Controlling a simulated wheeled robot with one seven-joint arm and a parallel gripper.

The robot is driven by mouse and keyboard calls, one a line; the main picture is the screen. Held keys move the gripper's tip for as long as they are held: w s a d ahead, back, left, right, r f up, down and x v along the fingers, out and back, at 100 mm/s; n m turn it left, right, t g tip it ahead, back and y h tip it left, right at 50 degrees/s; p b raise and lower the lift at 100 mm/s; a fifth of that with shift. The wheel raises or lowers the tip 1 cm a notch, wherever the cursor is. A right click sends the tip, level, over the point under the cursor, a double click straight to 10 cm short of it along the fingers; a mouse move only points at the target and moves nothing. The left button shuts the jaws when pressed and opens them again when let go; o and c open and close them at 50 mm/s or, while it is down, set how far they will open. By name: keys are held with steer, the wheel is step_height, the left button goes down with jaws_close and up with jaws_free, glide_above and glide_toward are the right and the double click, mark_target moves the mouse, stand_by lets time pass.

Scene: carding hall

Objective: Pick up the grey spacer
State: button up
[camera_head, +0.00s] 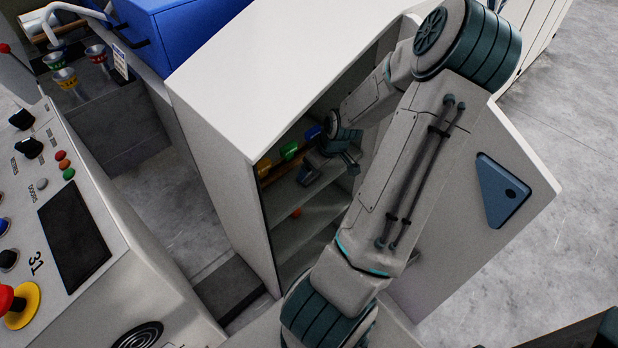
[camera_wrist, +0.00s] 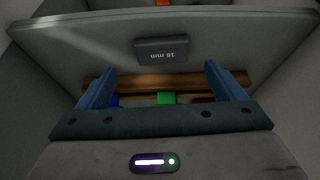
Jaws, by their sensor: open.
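The grey spacer (camera_wrist: 162,50) is a small dark grey block marked "16 mm", upside down in the wrist view. It lies on a grey shelf, ahead of my fingertips and roughly centred between them. My gripper (camera_wrist: 160,68) is open, with two blue fingers spread apart and nothing between them touching either one. In the head view my gripper (camera_head: 331,172) reaches inside the white cabinet (camera_head: 285,60), in front of its shelves. I cannot make out the spacer in the head view; the arm and gripper may hide it.
A brown wooden bar (camera_wrist: 165,83) and a green piece (camera_wrist: 167,98) show beyond my fingers. An orange piece (camera_head: 297,212) is lower. The open cabinet door (camera_head: 455,215) stands right.

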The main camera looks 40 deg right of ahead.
mark_target(310, 175)
steer(key=x, duration=0.2)
steer(key=b+x, duration=0.1)
steer(key=x, duration=0.1)
steer(key=shift+s+a+f, duration=0.1)
steer(key=shift+a+f, duration=0.05)
steer(key=shift+f, duration=0.2)
steer(key=c, duration=1.1)
steer(key=shift+r, duration=0.1)
